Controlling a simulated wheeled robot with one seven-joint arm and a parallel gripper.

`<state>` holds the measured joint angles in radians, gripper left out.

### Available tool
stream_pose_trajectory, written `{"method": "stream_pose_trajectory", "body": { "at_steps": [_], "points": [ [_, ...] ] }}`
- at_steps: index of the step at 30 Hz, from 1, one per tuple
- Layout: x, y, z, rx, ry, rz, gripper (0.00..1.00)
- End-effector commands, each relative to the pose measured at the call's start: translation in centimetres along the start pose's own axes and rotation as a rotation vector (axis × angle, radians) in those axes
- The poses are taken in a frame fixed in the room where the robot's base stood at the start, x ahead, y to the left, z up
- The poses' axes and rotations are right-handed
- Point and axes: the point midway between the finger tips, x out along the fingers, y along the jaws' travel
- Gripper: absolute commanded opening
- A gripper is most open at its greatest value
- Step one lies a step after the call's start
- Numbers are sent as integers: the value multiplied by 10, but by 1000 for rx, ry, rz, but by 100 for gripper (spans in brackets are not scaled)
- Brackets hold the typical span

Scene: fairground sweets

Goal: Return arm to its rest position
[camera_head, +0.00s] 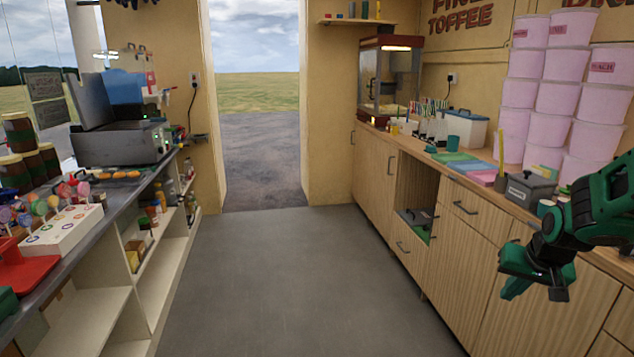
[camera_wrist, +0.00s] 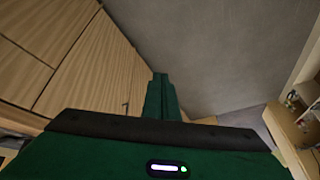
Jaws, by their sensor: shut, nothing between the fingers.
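My green and black arm (camera_head: 600,215) reaches in from the right edge of the head view. My gripper (camera_head: 510,292) hangs at its end, in front of the wooden cabinet fronts on the right and below the counter top. Its green fingers are together with nothing between them. In the wrist view the shut fingers (camera_wrist: 161,98) point out over the grey floor (camera_wrist: 210,50), with the cabinet doors (camera_wrist: 75,60) to the left. No object is in my gripper.
The right counter holds pink tubs (camera_head: 548,98), a grey box (camera_head: 530,188) and a popcorn machine (camera_head: 388,80). The left counter holds a griddle (camera_head: 120,140), a white lollipop stand (camera_head: 62,228) and a red tray (camera_head: 25,272). The floor (camera_head: 290,270) between is clear up to the open doorway.

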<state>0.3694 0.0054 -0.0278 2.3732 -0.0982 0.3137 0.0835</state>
Motion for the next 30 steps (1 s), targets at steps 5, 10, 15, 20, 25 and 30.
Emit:
{"method": "stream_pose_trajectory", "body": {
  "at_steps": [5,10,15,20,25,30],
  "points": [
    [-56,30,60,16,-117,78,0],
    [-104,52,124,54,-241,121,0],
    [-140,66,182,97,-351,131,0],
    [-157,70,213,121,-414,128,0],
    [-162,72,222,128,-434,126,0],
    [-162,71,222,128,-434,126,0]
  ]
}}
